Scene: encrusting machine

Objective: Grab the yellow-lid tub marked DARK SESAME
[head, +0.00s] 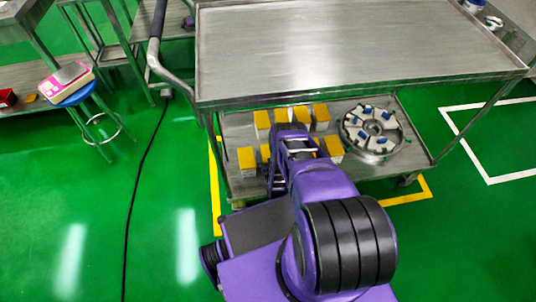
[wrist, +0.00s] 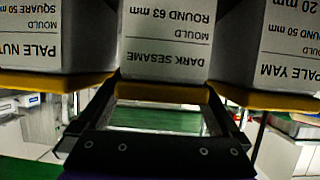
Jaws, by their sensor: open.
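The tub marked DARK SESAME (wrist: 166,46) is in the middle of the wrist view, its white labelled face upside down in the picture and its yellow lid (wrist: 162,93) lower in the frame. The label also reads ROUND 63 mm. My gripper (wrist: 158,102) is open and empty, with its fingers reaching toward the left and right ends of that lid. I cannot tell if they touch it. In the head view my gripper (head: 292,143) is low at the cart's lower shelf, among yellow-lid tubs. Labels are unreadable there, and my arm hides part of the group.
A PALE NUT tub (wrist: 30,38) and a PALE YAM tub (wrist: 282,45) flank the middle tub closely. The cart's top deck (head: 350,45) overhangs the lower shelf (head: 412,155). A round tray of moulds (head: 372,130) sits right of the tubs. Green floor is open at left.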

